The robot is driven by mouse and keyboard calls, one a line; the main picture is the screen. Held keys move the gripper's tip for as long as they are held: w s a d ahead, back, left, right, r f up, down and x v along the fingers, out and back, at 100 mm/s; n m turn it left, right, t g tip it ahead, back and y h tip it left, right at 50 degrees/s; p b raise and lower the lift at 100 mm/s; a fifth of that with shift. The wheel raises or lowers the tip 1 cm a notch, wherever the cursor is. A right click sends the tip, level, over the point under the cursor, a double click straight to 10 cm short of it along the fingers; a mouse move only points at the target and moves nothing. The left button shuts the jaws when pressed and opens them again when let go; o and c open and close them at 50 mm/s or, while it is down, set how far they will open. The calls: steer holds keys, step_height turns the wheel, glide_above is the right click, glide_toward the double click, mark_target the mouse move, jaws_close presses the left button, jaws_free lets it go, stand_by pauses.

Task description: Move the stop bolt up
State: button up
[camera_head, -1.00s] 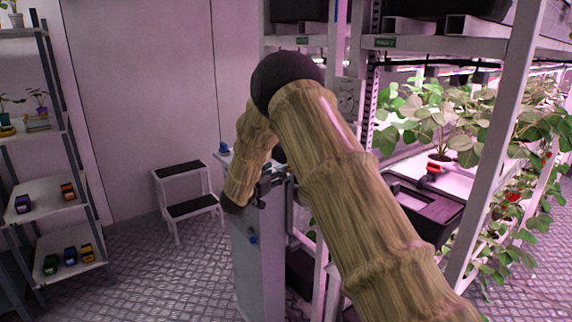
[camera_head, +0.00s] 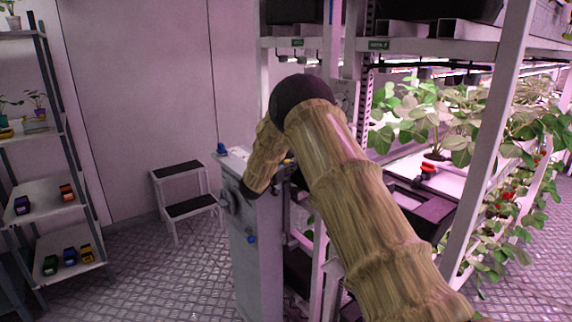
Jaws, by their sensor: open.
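A grey cabinet-like post (camera_head: 262,270) stands in front of the rack. A small blue knob (camera_head: 221,149) is on its top left corner, and another small blue piece (camera_head: 251,239) sits lower on its side. I cannot tell which of these, if any, is the stop bolt. My wood-textured arm bends at a black joint and reaches down in front of the post's top.
A plant rack (camera_head: 466,190) with strawberry plants fills the right. A grey step stool (camera_head: 185,193) stands left of the post. A shelf (camera_head: 50,195) with small coloured boxes is at far left. The floor (camera_head: 150,280) between shelf and post is clear.

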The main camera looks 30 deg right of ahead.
steer(key=shift+c, duration=0.4)
jaws_close()
steer(key=shift+w+r+p, duration=0.1)
steer(key=shift+r+p, duration=0.75)
steer(key=shift+r, duration=1.35)
steer(key=shift+o, duration=0.4)
jaws_free()
steer(key=v, duration=1.2)
